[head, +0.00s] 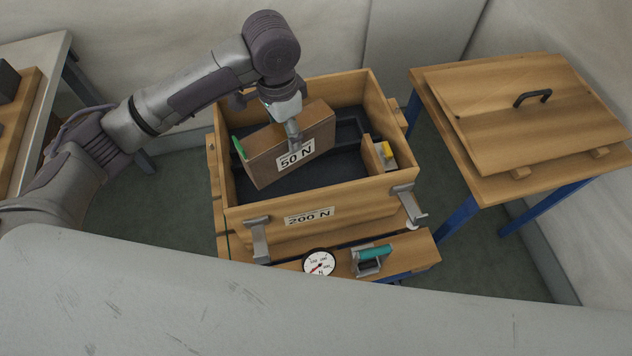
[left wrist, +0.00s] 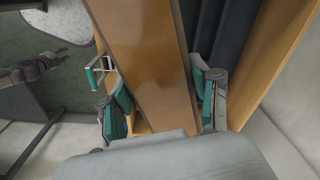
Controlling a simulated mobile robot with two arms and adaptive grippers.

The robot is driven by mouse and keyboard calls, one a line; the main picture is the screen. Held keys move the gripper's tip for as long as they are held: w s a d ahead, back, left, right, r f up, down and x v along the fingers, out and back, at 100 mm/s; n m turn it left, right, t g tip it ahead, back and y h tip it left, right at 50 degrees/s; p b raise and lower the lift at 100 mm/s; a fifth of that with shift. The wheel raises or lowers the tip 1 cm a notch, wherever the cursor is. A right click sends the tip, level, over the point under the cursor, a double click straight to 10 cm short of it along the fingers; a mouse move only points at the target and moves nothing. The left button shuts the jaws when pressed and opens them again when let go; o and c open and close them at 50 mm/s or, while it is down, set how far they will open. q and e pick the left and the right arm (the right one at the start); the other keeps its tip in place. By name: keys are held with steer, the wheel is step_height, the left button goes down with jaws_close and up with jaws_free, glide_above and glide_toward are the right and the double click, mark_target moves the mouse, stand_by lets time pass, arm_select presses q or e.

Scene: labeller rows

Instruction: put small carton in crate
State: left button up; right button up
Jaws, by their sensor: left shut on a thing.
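The small carton (head: 262,163) is a brown box with a "50 N" label. It is tilted within the opening of the wooden crate (head: 350,202), which is labelled "200 N" and has a dark floor. I cannot tell whether the carton touches the floor. My left gripper (head: 291,128) reaches down from above and is shut on the carton. In the left wrist view the teal-padded fingers (left wrist: 165,98) stand on either side of the carton (left wrist: 150,60). The carton hides part of the crate's inside. My right gripper is not in view.
A wooden lid with a black handle (head: 540,105) lies on a blue-legged table at right. A dial gauge (head: 319,263) and a teal-handled clamp (head: 373,254) are at the crate's front. A yellow piece (head: 385,149) sits inside the right wall. Another table (head: 45,70) is at left.

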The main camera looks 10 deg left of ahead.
arm_select(q)
steer(key=d+f+m+b, duration=0.1)
steer(key=f, duration=0.1)
steer(key=w+f+m+b, duration=0.1)
steer(key=f, duration=0.1)
steer(key=w+d+f+m+b, duration=0.1)
steer(key=f, duration=0.1)
steer(key=shift+w+d+f+m+b, duration=0.2)
steer(key=shift+d+f+m+b, duration=0.15)
steer(key=shift+m, duration=0.05)
step_height(320, 180, down, 10)
steer(key=shift+b, duration=0.45)
steer(key=shift+f, duration=0.1)
steer(key=o, duration=1.3)
steer(key=shift+f, duration=0.1)
step_height(320, 180, up, 12)
steer(key=shift+r+p, duration=0.2)
steer(key=shift+p, duration=0.3)
steer(key=shift+f, duration=0.1)
